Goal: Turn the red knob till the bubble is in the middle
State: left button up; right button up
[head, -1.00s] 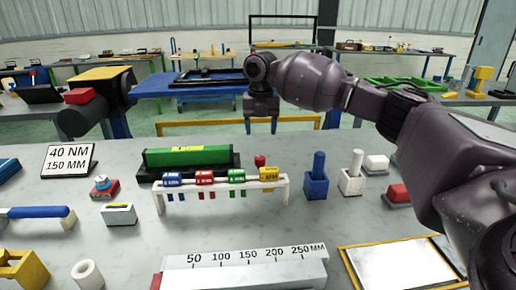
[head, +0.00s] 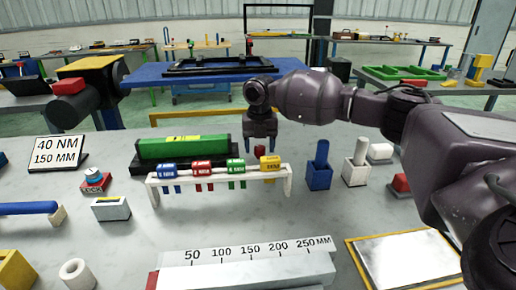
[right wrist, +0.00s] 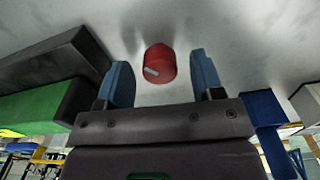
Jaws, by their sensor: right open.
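The red knob (head: 259,150) stands at the right end of the green level (head: 185,148), behind the white rack. In the right wrist view the red knob (right wrist: 160,64) has a pale pointer mark on its face. My right gripper (head: 261,141) is over the knob, pointing down. Its two blue fingers (right wrist: 160,78) are open, one on each side of the knob, with gaps visible. The level lies on a black base and has a yellow patch on top; the bubble is too small to make out. My left gripper is not in view.
A white rack (head: 222,179) with blue, red, green and yellow tagged pieces stands just in front of the level and knob. A blue block with a peg (head: 319,172) and a white one (head: 356,168) stand to the right. The bench front has a ruler block (head: 245,262).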

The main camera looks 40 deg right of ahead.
jog(key=shift+f, duration=0.3)
jog(key=shift+c, duration=0.2)
